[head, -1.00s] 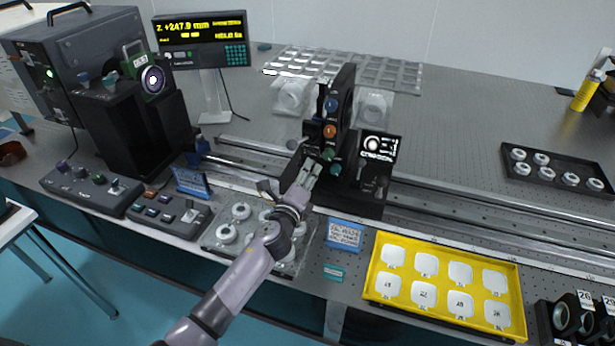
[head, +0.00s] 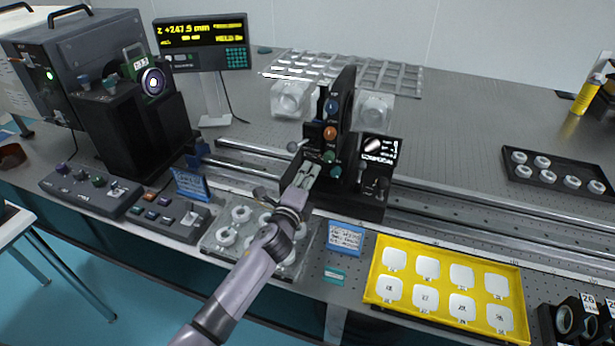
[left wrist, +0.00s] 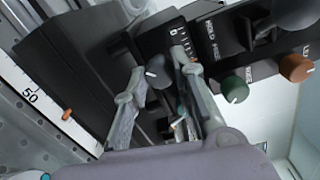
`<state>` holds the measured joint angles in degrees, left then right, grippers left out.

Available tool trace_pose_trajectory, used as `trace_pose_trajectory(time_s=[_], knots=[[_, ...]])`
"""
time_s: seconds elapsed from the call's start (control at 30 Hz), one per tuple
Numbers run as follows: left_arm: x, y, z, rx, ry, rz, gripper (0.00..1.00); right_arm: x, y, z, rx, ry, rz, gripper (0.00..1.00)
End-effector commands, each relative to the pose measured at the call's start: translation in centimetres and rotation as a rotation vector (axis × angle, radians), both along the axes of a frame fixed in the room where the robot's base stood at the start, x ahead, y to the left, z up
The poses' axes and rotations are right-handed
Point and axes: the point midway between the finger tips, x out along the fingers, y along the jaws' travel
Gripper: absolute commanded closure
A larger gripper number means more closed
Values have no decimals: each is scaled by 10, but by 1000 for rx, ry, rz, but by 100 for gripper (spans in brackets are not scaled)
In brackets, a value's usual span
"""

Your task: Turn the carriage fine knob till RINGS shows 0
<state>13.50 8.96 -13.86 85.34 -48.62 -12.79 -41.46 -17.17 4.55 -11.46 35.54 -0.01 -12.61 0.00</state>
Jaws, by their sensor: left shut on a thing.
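My left gripper (head: 311,168) reaches the front of the black carriage (head: 345,190) on the rail. In the left wrist view its two fingers (left wrist: 155,85) stand on either side of a small grey knob (left wrist: 156,73), which I take to be the carriage fine knob. The gripper is shut on it; in the head view the fingers hide it. The small carriage screen (head: 380,148) shows a bright elongated blob with text too small to read. The tall readout (head: 203,42) shows z about +247.5 mm; I cannot make out a RINGS value. My right gripper is not in view.
Green (left wrist: 235,90) and orange (left wrist: 296,67) knobs sit close to the fingers. A tray of white rings (head: 228,238), a blue card (head: 345,238) and a yellow tray (head: 374,290) lie in front of the rail. Control boxes (head: 170,212) stand at left.

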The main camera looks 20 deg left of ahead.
Motion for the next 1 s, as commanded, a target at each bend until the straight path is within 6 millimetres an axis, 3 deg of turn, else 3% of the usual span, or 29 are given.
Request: trace_pose_trajectory(time_s=[0.07, 0.1, 0.37, 0.77, 1.0], knots=[[-1, -3, -1, -1, 1, -6, 100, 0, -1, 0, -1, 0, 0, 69], [-1, -3, -1, -1, 1, -6, 73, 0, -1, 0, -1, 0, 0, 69], [0, -1, -1, 0, 1, -3, 56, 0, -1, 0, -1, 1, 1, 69], [-6, 0, -1, 2, 0, -2, 55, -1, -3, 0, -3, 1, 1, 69], [-48, 1, -3, 1, 4, -3, 55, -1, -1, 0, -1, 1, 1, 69]])
